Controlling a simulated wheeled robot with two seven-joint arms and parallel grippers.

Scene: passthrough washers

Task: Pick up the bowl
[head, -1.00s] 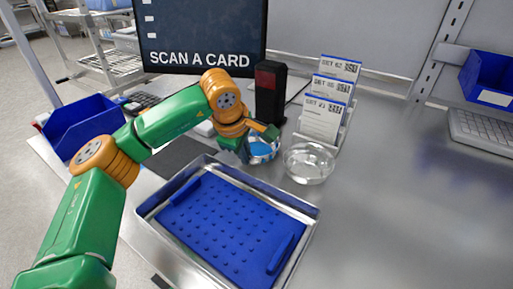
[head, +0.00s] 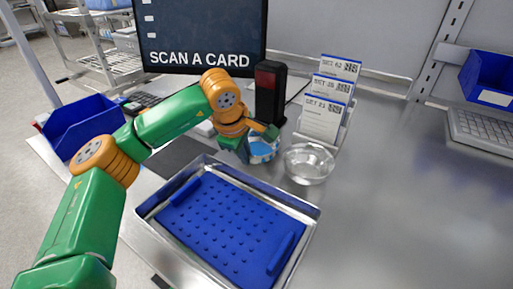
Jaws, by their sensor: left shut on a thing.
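A small round bowl (head: 264,152), clear or shiny with blue in it, sits behind the tray, partly hidden by my left gripper. My left gripper (head: 256,144) comes down over its left side and is shut on it. The bowl looks to be still at table level. A second, clear glass bowl (head: 308,164) stands upright just to the right and looks empty. My right gripper does not show.
A metal tray (head: 312,214) with a blue studded mat (head: 228,228) lies in front. A card rack (head: 325,110) and a black reader (head: 269,95) stand behind the bowls. A blue bin (head: 83,126) is at left.

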